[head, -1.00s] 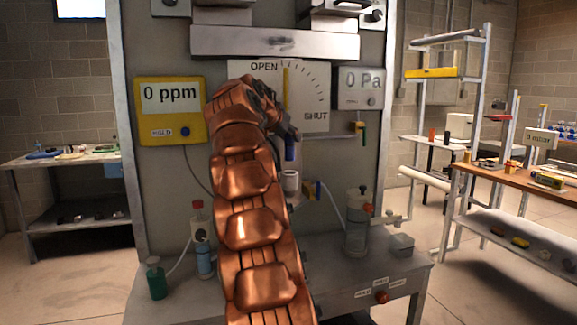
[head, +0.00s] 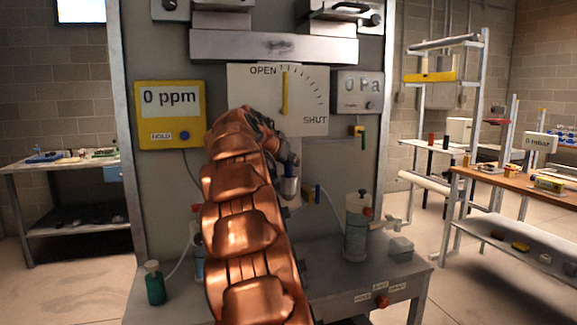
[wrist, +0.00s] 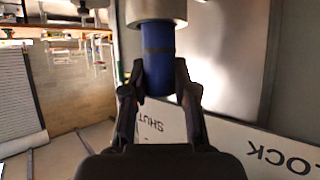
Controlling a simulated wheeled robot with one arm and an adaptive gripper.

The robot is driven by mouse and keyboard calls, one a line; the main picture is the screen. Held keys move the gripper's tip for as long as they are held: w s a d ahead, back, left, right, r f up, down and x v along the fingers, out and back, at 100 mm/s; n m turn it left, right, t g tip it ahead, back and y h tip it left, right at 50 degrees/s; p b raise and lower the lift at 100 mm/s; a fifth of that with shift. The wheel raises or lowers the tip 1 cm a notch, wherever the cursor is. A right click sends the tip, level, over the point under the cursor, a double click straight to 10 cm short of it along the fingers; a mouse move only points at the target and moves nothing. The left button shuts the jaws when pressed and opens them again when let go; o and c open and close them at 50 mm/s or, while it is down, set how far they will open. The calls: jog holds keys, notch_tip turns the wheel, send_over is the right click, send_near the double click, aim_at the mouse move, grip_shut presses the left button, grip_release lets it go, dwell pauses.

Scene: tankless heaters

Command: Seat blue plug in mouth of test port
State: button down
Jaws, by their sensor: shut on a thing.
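The blue plug (wrist: 159,62) is in my gripper (wrist: 160,85), with a finger on either side of it in the wrist view. The plug's far end meets the pale metal test port (wrist: 156,10), and the port's rim covers that end. I cannot tell how deep the plug sits. My arm hides much of the port there.
A panel marked OPEN and SHUT (head: 305,98) with a yellow pointer is close behind. A yellow 0 ppm meter (head: 170,115) and a grey 0 Pa meter (head: 357,92) flank it. A clear cylinder (head: 356,232) and a green bottle (head: 154,284) stand on the bench (head: 335,285).

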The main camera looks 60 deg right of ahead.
jog(key=shift+f, duration=0.6)
jog(key=shift+f, duration=0.25)
jog(key=c, duration=0.9)
grip_release()
jog(key=shift+r, duration=0.1)
jog(key=shift+r, duration=0.15)
jog(key=b+v, duration=0.1)
jog(key=v, duration=1.1)
